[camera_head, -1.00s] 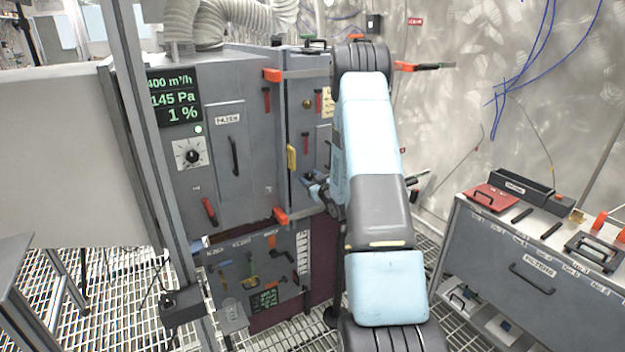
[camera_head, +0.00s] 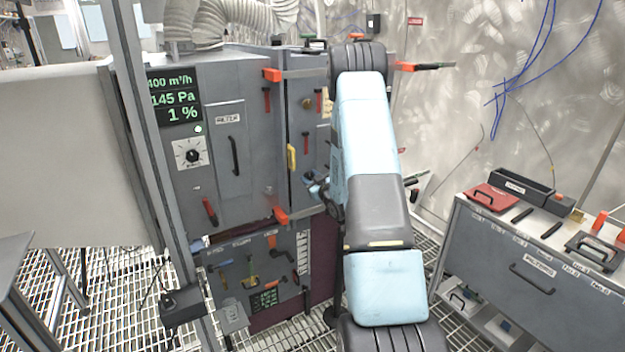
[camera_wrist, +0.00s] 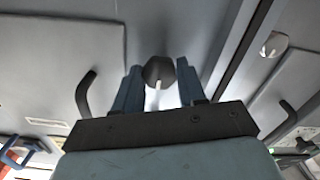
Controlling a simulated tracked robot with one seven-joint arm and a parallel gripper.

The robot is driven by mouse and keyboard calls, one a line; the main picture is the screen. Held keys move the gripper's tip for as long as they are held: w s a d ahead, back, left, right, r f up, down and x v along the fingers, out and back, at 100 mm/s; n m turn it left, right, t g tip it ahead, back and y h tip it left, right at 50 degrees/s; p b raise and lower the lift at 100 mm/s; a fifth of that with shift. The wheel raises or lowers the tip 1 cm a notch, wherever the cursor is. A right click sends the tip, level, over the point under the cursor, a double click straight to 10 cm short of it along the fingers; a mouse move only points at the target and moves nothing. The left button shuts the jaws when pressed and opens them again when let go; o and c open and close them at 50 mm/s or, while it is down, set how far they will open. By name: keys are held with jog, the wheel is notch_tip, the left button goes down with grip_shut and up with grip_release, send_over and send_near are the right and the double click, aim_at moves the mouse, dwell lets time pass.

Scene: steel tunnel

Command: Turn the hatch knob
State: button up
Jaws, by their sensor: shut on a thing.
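A dark knob (camera_wrist: 159,72) with a pale pointer mark sits on a grey panel in the wrist view. My gripper (camera_wrist: 158,88) has its two blue fingers on either side of this knob and is shut on it. In the head view my gripper (camera_head: 317,188) is at the right-hand face of the grey cabinet (camera_head: 262,150), partly behind my arm. The knob in its grip cannot be made out there. A dark curved handle (camera_wrist: 85,92) stands on the panel left of the gripper in the wrist view.
A dial (camera_head: 190,154), a display (camera_head: 174,98) and a filter door handle (camera_head: 235,155) are on the cabinet front. Red clamps (camera_head: 272,75) and a yellow handle (camera_head: 291,158) stick out near its edge. A drawer bench (camera_head: 535,265) stands at the right.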

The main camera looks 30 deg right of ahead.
jog(key=o, duration=0.8)
jog(key=shift+c, duration=0.2)
jog(key=s, duration=1.3)
jog(key=shift+s+d, duration=0.2)
jog(key=shift+s, duration=0.2)
